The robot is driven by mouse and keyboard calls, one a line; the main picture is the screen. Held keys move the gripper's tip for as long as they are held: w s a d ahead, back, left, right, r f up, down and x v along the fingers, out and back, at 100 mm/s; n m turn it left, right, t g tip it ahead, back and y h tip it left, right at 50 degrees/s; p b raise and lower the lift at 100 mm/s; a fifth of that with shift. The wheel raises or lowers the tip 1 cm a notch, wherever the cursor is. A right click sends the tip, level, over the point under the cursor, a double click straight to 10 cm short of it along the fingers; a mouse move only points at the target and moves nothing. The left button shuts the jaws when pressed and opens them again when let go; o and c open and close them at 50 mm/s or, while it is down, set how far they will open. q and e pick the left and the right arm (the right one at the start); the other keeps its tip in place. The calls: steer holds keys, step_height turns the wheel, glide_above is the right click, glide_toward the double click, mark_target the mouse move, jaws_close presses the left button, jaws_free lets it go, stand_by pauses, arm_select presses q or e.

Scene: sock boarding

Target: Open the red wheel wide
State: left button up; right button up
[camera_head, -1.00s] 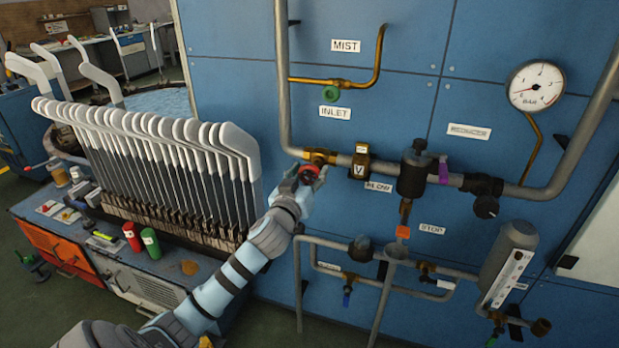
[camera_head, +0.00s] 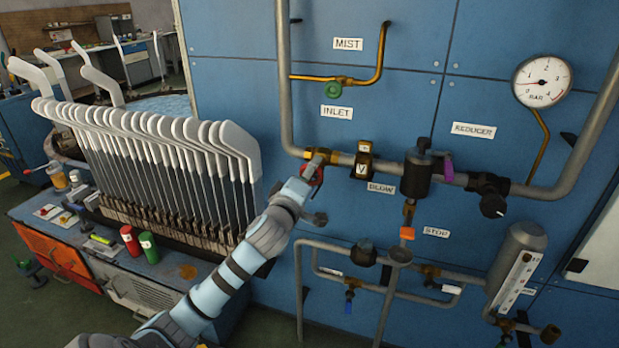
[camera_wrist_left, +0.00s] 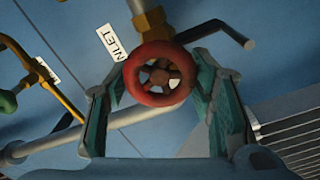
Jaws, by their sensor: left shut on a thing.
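The red wheel (camera_wrist_left: 158,73) is a small spoked handwheel on a brass valve (camera_wrist_left: 152,25) on the grey pipe. In the head view the red wheel (camera_head: 313,177) is partly hidden by my gripper, below the INLET label. My left gripper (camera_head: 307,178) is at the wheel. In the left wrist view its two green fingers (camera_wrist_left: 160,88) stand on either side of the wheel's rim, shut on it. My right gripper is not in view.
A green wheel (camera_head: 333,90) sits on the brass MIST line above. A pressure gauge (camera_head: 542,82) is at the upper right. A rack of white-tipped boards (camera_head: 180,165) stands left of my arm. Lower pipes (camera_head: 330,246) run right of and below the gripper.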

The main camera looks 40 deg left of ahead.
arm_select(q)
steer(key=n+b, duration=0.1)
steer(key=n, duration=0.2)
steer(key=shift+f+n, duration=0.15)
steer(key=shift+n, duration=0.15)
steer(key=shift+n+b, duration=0.65)
steer(key=shift+n, duration=1.15)
steer(key=o, duration=1.2)
steer(key=shift+c, duration=0.2)
steer(key=shift+s, duration=0.2)
steer(key=v, duration=1.1)
steer(key=shift+s+d, duration=0.15)
steer(key=shift+s, duration=0.1)
